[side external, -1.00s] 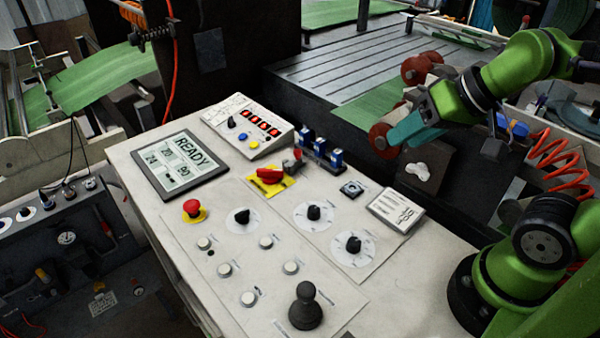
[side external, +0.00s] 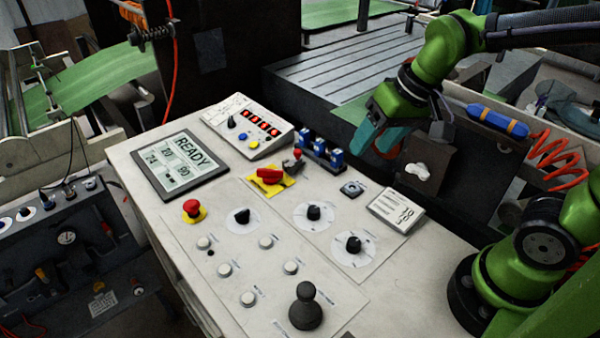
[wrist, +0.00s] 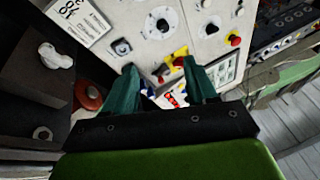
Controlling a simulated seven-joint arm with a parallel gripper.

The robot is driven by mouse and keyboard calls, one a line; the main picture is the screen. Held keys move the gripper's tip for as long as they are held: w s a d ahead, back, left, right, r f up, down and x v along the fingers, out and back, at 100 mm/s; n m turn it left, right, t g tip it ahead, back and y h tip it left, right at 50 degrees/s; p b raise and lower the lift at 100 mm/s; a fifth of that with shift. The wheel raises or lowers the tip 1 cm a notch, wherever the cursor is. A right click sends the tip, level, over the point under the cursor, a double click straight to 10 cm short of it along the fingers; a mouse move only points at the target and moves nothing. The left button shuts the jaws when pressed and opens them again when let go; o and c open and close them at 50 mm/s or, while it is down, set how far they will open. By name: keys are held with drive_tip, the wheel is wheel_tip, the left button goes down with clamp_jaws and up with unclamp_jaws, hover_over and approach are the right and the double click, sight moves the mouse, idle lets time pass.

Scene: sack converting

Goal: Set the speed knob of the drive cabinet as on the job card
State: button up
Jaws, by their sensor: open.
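The sloping top of the drive cabinet (side external: 215,290) carries several black knobs on white dials: a left knob (side external: 242,216), a middle knob (side external: 313,213) and a lower right knob (side external: 353,244). Their labels are too small to read, so I cannot tell which is the speed knob. A white card (side external: 397,209) with dark writing and large digits stands at the panel's right edge; it also shows in the wrist view (wrist: 80,20). My gripper (side external: 378,142) has teal fingers, open and empty, above and behind the panel's far right edge. In the wrist view, the fingers (wrist: 160,78) point toward the panel.
A red rotary switch (side external: 269,175) on yellow, a red stop button (side external: 194,208), a black joystick (side external: 305,305) and several white buttons stand on the panel. A READY display (side external: 180,165) is at the left. Blue-topped blocks (side external: 320,150) stand near my gripper.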

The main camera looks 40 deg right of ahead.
sight(313, 208)
drive_tip(key=w+a+f+m+g+h, duration=0.1)
drive_tip(key=w+a+f+m+g, duration=0.1)
drive_tip(key=w, duration=0.3)
drive_tip(key=w+a+f+m+g+h, duration=0.1)
drive_tip(key=w+a+f+m+g, duration=0.15)
drive_tip(key=w, duration=0.25)
drive_tip(key=shift+n, duration=0.45)
wheel_tip(313, 208, down, 16)
drive_tip(key=shift+d+f, duration=0.1)
drive_tip(key=shift+f, duration=0.1)
clamp_jaws()
